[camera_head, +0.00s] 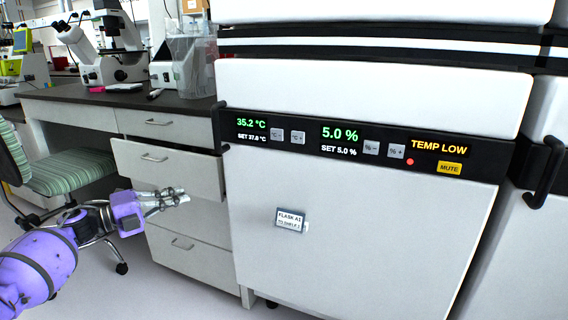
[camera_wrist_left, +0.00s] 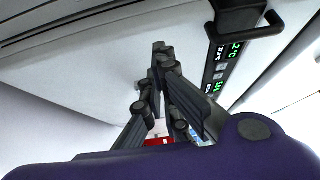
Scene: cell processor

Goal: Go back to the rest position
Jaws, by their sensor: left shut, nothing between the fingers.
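My left gripper (camera_head: 184,198) reaches in from the lower left of the head view, in front of the drawers and left of the incubator (camera_head: 350,235). Its fingers are shut with nothing between them. In the left wrist view the gripper (camera_wrist_left: 158,48) points along the white incubator front, with the dark handle (camera_wrist_left: 248,22) and the display strip (camera_wrist_left: 222,70) to its right. The incubator panel (camera_head: 360,142) reads 35.2 °C, 5.0 % and TEMP LOW, with a red light lit. My right gripper is not in view.
A drawer (camera_head: 165,160) under the bench stands pulled out, close behind my left gripper. A green striped chair (camera_head: 65,170) is at the left. A microscope (camera_head: 105,50) and a clear bin (camera_head: 195,65) stand on the bench. A second white unit (camera_head: 525,230) is at the right.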

